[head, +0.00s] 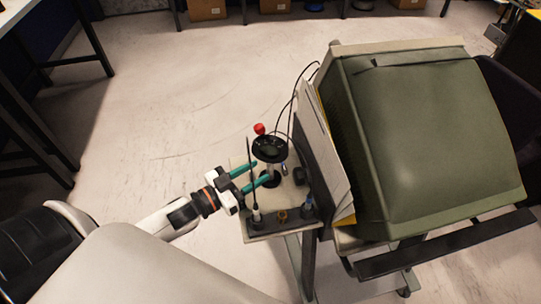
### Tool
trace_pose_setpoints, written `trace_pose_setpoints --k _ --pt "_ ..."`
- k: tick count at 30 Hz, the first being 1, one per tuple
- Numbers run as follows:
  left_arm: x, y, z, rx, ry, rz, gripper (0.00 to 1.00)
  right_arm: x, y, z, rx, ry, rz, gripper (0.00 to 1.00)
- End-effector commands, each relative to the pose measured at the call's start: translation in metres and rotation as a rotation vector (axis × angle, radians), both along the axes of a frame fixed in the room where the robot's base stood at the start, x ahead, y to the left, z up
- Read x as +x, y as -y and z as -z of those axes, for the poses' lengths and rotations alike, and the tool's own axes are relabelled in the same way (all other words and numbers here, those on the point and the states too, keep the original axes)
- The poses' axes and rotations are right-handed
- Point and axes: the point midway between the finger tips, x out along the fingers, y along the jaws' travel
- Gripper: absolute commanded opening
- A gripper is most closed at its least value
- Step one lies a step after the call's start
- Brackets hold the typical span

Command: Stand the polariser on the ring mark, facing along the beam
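The polariser (269,148) appears to be the black round disc on a short stem, with a red knob (259,128) at its upper left. It stands on the pale top of a small cart (240,163), with a dark base partly hidden under the disc and my fingers. My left gripper (263,171) reaches in from the left with two teal fingers. The fingers are apart, their tips close to the stem just below the disc; I cannot tell whether they touch it. I cannot make out the ring mark. My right gripper is not in view.
A large olive-green box-shaped housing (430,130) fills the cart's right side, with papers (325,150) against it. A thin dark rod (251,180) stands close to my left gripper. Small fittings (281,215) line the front edge, and cables rise behind the disc. Open floor lies left.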

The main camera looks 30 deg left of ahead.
Motion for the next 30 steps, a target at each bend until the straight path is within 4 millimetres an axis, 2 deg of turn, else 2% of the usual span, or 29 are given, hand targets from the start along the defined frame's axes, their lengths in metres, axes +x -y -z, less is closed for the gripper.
trace_pose_setpoints --k 12,21,23,28,29,30 --pt "0.043 0.021 0.003 0.001 0.0 -0.001 0.4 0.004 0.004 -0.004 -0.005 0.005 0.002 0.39" --pt "0.047 0.023 0.004 0.001 0.0 -0.001 0.4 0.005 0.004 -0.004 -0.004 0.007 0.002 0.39" --pt "0.047 0.023 0.004 0.001 0.0 -0.001 0.32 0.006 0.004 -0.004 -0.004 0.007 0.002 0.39" --pt "0.047 0.023 0.004 0.001 0.0 -0.001 0.04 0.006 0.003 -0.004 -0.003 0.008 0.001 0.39" --pt "0.047 0.023 0.004 0.001 0.0 -0.001 0.0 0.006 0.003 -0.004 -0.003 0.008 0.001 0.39" --pt "0.047 0.023 0.004 0.001 0.0 -0.001 0.0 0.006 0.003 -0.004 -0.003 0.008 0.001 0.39"
